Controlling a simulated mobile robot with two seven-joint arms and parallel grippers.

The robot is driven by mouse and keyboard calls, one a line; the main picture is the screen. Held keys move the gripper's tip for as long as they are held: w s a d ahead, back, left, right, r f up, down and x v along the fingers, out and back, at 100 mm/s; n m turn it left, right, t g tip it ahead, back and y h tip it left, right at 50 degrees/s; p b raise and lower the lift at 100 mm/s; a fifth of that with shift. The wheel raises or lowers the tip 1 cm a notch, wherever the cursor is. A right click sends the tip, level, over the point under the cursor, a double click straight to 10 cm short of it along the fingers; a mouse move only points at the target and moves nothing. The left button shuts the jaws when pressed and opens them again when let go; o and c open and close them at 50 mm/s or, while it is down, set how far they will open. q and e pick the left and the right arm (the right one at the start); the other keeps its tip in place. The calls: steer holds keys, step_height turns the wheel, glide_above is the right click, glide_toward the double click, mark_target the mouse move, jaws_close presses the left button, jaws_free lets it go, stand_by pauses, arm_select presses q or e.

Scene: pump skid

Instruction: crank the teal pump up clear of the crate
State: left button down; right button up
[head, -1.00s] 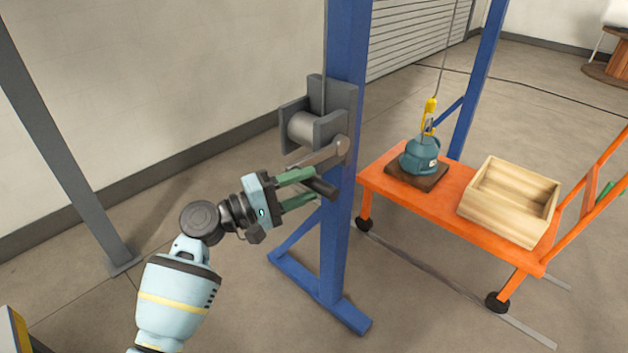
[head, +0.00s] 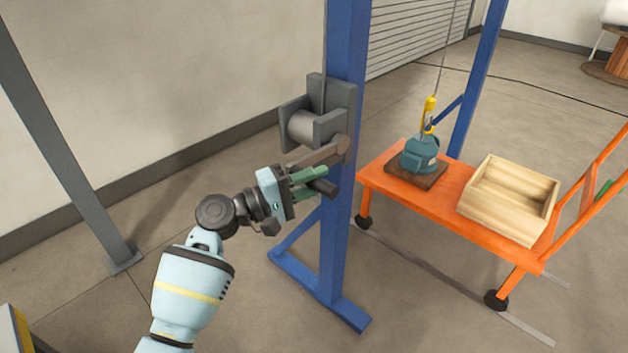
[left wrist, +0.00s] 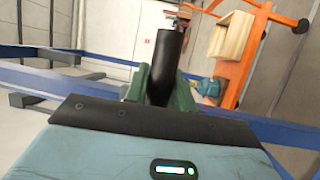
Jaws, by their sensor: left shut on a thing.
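The teal pump (head: 421,154) stands on a brown board on the orange cart, left of the wooden crate (head: 510,200). A yellow hook (head: 430,108) on a cable is at the pump's top. The grey winch (head: 312,126) is fixed to the blue post. Its crank arm (head: 318,157) points left and slightly down, with a dark handle (head: 322,187). My left gripper (head: 308,185) is shut on that handle. The left wrist view shows the dark handle (left wrist: 168,60) between the green fingers, and the pump (left wrist: 208,88) behind. My right gripper is not in view.
The orange cart (head: 425,210) has wheels and a raised push handle at right. The blue frame (head: 335,240) has a foot on the floor. A grey post (head: 65,150) stands at left. The floor between is clear.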

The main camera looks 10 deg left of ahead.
arm_select(q)
steer(key=shift+r, duration=0.35)
steer(key=shift+w+r+p, duration=0.1)
steer(key=shift+r+p, duration=0.2)
steer(key=shift+r, duration=0.45)
step_height(320, 180, up, 7)
steer(key=w+d+p, duration=0.1)
steer(key=w+d, duration=0.1)
steer(key=shift+w, duration=0.4)
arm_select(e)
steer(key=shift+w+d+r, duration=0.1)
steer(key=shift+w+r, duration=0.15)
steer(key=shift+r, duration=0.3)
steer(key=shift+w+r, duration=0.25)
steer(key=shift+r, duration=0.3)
arm_select(q)
steer(key=shift+d+r, duration=0.1)
steer(key=c, duration=1.3)
jaws_free()
steer(key=shift+c, duration=0.2)
steer(key=shift+o, duration=0.9)
